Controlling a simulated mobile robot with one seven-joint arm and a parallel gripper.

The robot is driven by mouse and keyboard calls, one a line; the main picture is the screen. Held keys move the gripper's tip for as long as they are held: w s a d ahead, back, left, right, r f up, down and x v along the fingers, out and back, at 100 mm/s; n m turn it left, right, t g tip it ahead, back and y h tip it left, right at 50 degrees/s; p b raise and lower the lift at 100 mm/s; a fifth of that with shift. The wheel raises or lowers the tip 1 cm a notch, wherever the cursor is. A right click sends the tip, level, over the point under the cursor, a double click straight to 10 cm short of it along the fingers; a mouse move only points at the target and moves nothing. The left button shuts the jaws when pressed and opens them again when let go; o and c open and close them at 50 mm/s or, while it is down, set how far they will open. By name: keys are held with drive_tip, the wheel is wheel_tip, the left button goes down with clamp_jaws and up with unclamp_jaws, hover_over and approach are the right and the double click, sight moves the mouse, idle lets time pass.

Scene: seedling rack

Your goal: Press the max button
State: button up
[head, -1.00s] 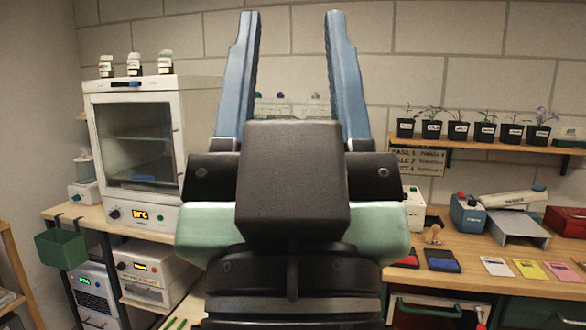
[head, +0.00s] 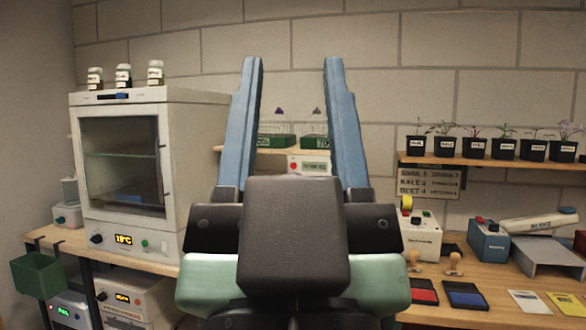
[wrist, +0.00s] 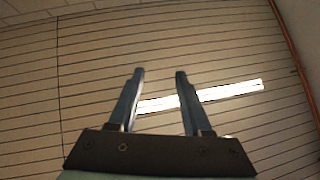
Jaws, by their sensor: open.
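No label reading max is legible, so I cannot tell which button is the max button. A white box (head: 421,238) on the right bench has small coloured buttons and a yellow piece on top. A blue device (head: 488,241) beside it has a red button. A white device with a display (head: 309,163) shows between my fingers, partly hidden, with a red knob or button at its left. The white oven (head: 126,165) at left has a dark knob and a green button. My gripper (head: 292,62) is open and empty, pointing up; the wrist view (wrist: 160,73) shows it against the ceiling.
Several potted seedlings stand on a wall shelf (head: 480,161) at right. Two stampers, red and blue pads and cards lie on the bench (head: 460,284). A green bin (head: 37,275) hangs at left. Small jars stand on the oven. My arm hides the middle.

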clamp_jaws()
idle(1.5)
